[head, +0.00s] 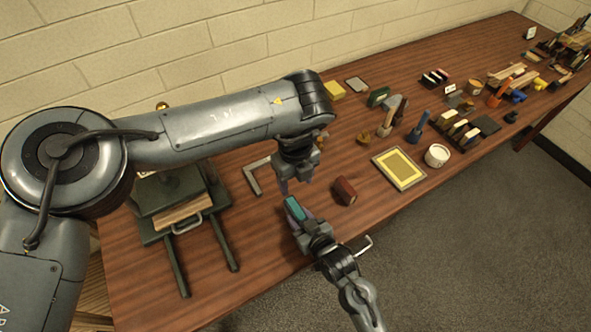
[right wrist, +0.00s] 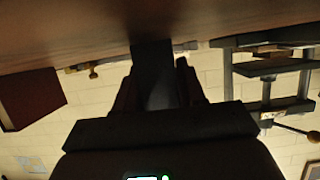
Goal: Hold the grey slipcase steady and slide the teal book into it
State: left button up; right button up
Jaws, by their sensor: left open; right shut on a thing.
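The teal book (head: 295,207) is a small block in the jaws of my right gripper (head: 301,218) in the head view, above the table near its front edge. In the right wrist view a dark shape (right wrist: 153,65) sits between the fingers; its colour is lost in shadow. My left gripper (head: 297,184) is open and empty, pointing down just behind the book and apart from it. I cannot pick out the grey slipcase for sure; a flat grey piece (head: 357,84) lies at the back by the wall.
A dark red block (head: 345,190) lies close right of the grippers, also in the right wrist view (right wrist: 35,100). A metal square (head: 254,178) and a press (head: 160,226) are to the left.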

jog(key=o, duration=1.2)
jog(key=shift+o, duration=0.2)
jog(key=shift+s, duration=0.1)
